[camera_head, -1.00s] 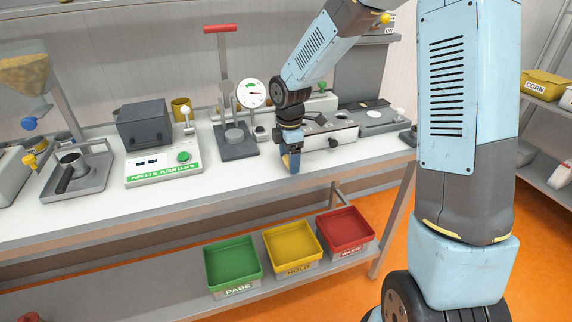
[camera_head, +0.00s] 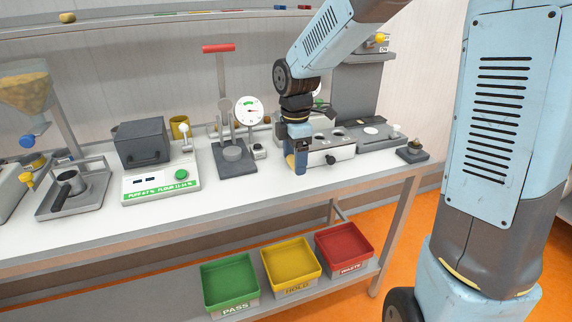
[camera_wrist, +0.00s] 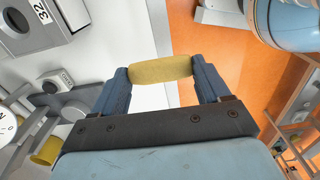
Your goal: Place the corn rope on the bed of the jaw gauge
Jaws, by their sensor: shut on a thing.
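The corn rope is a short, rough yellow cylinder (camera_wrist: 161,70). My gripper (camera_wrist: 160,74) is shut on it in the wrist view, one dark blue finger at each end. In the head view my gripper (camera_head: 298,165) points down over the front part of the bench, and the rope is hard to make out there. A dial on a stand (camera_head: 249,111) and a grey base with a round plate (camera_head: 233,168) are to the left of my gripper. They look like the jaw gauge, but I cannot tell for certain. The round plate looks bare.
A white unit with a black knob (camera_head: 333,150) stands close to the right of my gripper. A tall red-handled lever (camera_head: 221,48) rises behind the grey base. A white display box (camera_head: 160,183) stands further left. Green (camera_head: 229,283), yellow and red trays are on the lower shelf.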

